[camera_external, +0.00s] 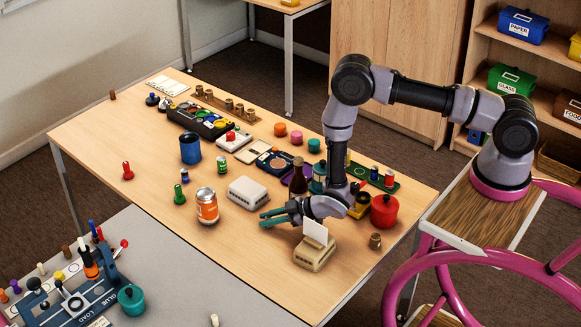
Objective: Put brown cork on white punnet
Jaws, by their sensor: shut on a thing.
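My gripper (264,219), with teal fingers, points left over the front middle of the table. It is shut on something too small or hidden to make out. A white box-like thing (248,192), which looks like the white punnet, sits on the table just behind and left of the fingers, apart from them. I cannot tell which thing is the brown cork: a small brown piece (113,94) stands at the far left corner, and a tan-brown cork-like piece (375,241) stands near the right edge.
A cream holder with a white card (314,252) stands close in front of my wrist. An orange can (207,206) and a green pawn-shaped piece (179,194) stand left of the punnet. A red pot (384,210) is at right.

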